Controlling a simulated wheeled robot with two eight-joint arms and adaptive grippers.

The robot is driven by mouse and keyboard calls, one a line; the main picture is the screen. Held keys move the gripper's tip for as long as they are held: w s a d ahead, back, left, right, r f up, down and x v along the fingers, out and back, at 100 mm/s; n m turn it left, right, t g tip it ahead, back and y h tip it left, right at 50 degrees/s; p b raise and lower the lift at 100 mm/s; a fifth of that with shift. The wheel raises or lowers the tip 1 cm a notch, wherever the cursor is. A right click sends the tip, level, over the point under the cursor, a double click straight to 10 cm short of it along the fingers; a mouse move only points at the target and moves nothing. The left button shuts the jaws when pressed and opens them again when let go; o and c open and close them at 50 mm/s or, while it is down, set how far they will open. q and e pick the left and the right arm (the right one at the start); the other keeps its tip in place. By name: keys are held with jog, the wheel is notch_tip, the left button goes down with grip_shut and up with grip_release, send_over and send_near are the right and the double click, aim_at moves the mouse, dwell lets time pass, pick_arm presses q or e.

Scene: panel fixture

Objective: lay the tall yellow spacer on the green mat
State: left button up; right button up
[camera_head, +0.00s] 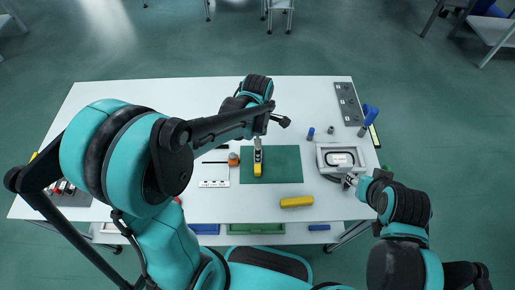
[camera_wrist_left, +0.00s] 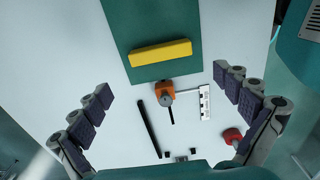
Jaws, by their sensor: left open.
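A yellow spacer (camera_head: 257,171) lies on its long side on the left part of the green mat (camera_head: 285,165). In the left wrist view the spacer (camera_wrist_left: 160,53) is wholly on the mat (camera_wrist_left: 160,20), near its edge. My left gripper (camera_head: 258,147) is above the mat, close to the spacer in the head view. The left wrist view shows its fingers (camera_wrist_left: 175,118) spread wide with nothing between them. A second yellow block (camera_head: 297,202) lies on the table in front of the mat. My right gripper (camera_head: 349,181) is at a grey tray; its fingers are too small to read.
The grey tray (camera_head: 341,147) stands right of the mat. An orange round item (camera_wrist_left: 165,93), a black bar (camera_wrist_left: 148,128) and a white marked strip (camera_wrist_left: 204,102) lie beside the mat. A red item (camera_wrist_left: 232,136) is farther off. The mat's right half is clear.

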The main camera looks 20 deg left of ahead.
pick_arm(q)
jog(key=s+a+r+m+t, duration=0.2)
jog(key=s+r+m, duration=0.3)
jog(key=m, duration=0.5)
jog(key=s+a+r+m+t, duration=0.2)
jog(key=s+r+m+t, duration=0.3)
jog(key=m, duration=0.6)
jog(key=shift+s+a+r, duration=0.15)
jog(key=shift+a+r, duration=0.2)
